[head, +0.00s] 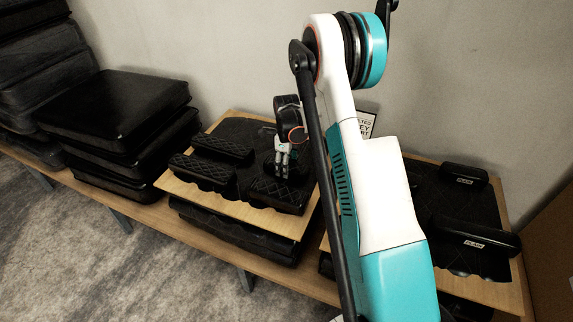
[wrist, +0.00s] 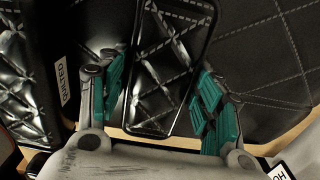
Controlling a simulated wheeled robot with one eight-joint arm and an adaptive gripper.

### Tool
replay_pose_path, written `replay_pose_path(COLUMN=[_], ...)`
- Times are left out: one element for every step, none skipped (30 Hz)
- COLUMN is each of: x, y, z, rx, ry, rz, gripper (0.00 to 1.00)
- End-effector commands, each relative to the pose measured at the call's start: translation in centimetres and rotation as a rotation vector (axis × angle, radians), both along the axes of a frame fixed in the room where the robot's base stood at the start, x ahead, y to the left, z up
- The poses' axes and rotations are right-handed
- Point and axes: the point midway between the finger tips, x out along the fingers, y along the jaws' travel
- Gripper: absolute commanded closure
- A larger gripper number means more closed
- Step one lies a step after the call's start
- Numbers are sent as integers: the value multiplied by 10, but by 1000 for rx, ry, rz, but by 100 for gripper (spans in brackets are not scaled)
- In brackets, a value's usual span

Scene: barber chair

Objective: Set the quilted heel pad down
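The quilted heel pad (head: 279,195) is a black block with a diamond-stitched top. It lies at the front right of a dark mat (head: 235,132) on a wooden board (head: 213,199). My gripper (head: 283,165) points down just over it. In the wrist view, the pad (wrist: 163,75) lies between the teal fingertips of my gripper (wrist: 160,95), with narrow gaps seemingly showing on both sides, so the fingers look open around it. Two similar quilted pads (head: 203,172) (head: 222,147) lie to its left on the mat. One with a "QUILTED" label shows in the wrist view (wrist: 25,90).
To the right, another board (head: 497,291) carries a dark mat and black pads labelled "PLAIN" (head: 476,242). Black cushions (head: 118,110) are stacked at the left. A wooden bench (head: 158,222) bears these. My arm hides the middle, including part of a wall sign (head: 366,118).

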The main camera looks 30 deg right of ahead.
Motion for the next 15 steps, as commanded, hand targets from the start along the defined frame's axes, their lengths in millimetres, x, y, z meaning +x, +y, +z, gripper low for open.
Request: replay_pose_path(x=[0,0,0,0,0,0,0,0,0,0,0,0,0,0,0], y=[0,0,0,0,0,0,0,0,0,0,0,0,0,0,0], z=[0,0,0,0,0,0,0,0,0,0,1,1,2,4,7], rx=[0,0,0,0,0,0,0,0,0,0,0,0,0,0,0], ry=[0,0,0,0,0,0,0,0,0,0,0,0,0,0,0], rz=[0,0,0,0,0,0,0,0,0,0,0,0,0,0,0], gripper=[24,24,24,24,24,24,24,24,24,24,24,24,24,24,24])
